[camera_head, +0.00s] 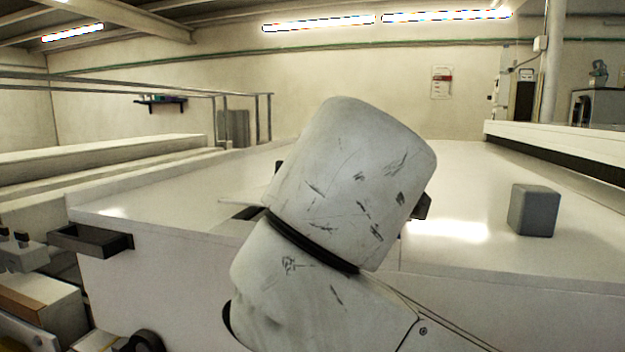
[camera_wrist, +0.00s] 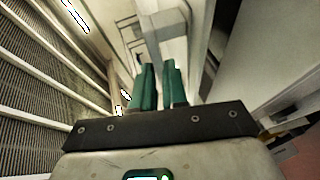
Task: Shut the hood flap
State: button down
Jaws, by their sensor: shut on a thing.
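The hood is a large white box whose broad top (camera_head: 470,180) fills the middle of the head view. A thin white plate, seemingly the hood flap (camera_head: 240,201), shows beside a dark slot left of my arm; my arm hides the rest. In the wrist view my gripper (camera_wrist: 159,72) has two green fingers close together, shut on a narrow pale part between their tips. It seems to be the flap's edge or handle, but its outline is unclear. My gripper is hidden behind my arm in the head view. I cannot tell the flap's exact angle.
A grey block (camera_head: 534,211) stands on the hood top at right. A dark open bracket (camera_head: 90,240) juts from the left front corner. Metal rails (camera_head: 240,96) and long pale beams (camera_head: 110,155) run along the left. A slatted surface (camera_wrist: 40,85) lies left of the fingers.

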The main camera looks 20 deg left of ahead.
jog(key=c, duration=1.5)
grip_release()
jog(key=shift+w+f, duration=0.1)
jog(key=shift+f, duration=0.05)
jog(key=shift+s, duration=0.2)
jog(key=v, duration=1)
jog(key=shift+s+d, duration=0.1)
jog(key=shift+d, duration=0.05)
